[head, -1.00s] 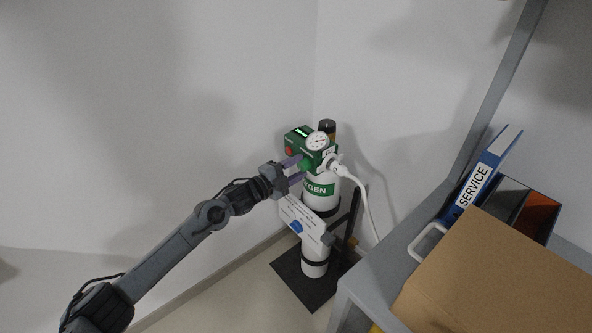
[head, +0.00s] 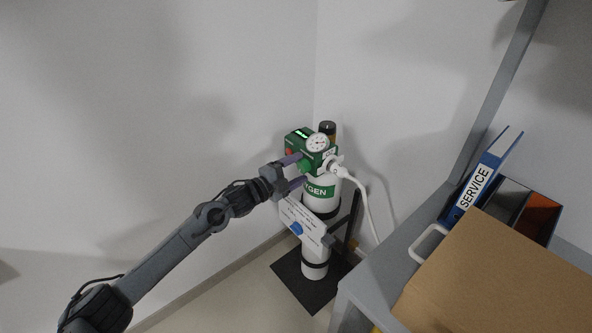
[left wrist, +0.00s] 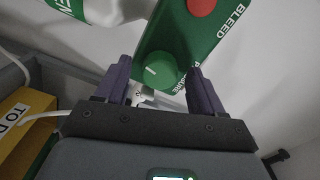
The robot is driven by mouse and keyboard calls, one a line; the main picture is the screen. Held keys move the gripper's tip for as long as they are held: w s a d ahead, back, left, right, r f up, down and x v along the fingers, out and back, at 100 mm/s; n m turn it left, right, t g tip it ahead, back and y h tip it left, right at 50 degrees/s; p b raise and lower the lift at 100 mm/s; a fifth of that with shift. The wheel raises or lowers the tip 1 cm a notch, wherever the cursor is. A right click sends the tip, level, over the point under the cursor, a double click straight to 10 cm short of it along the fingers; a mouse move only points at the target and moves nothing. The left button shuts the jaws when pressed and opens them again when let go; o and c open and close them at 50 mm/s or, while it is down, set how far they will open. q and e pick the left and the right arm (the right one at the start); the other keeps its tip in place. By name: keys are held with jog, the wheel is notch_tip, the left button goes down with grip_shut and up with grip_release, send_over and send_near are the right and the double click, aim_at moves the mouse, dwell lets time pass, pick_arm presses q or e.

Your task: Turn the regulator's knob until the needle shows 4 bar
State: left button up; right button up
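The green regulator (head: 304,137) sits on top of the white oxygen cylinder (head: 322,187). Its round white gauge (head: 318,142) faces up; the needle is too small to read. The green knob (head: 304,166) is on the regulator's near side. In the left wrist view the knob (left wrist: 160,70) shows a pale mark line. My left gripper (head: 302,169) is open, one finger to each side of the knob. The left wrist view shows gaps between the fingers (left wrist: 158,68) and the knob. My right gripper is not in view.
A red button (left wrist: 201,6) marked BLEED is on the regulator near the knob. A white hose (head: 362,195) runs down from the regulator's right side. A white card (head: 303,222) hangs below the gripper. A grey shelf (head: 385,268) with a cardboard box (head: 490,275) stands at right.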

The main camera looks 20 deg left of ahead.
pick_arm(q)
jog(key=p+v, duration=0.1)
jog(key=v, duration=0.9)
jog(key=shift+s+a, duration=0.15)
jog(key=shift+s, duration=0.2)
dwell(0.3)
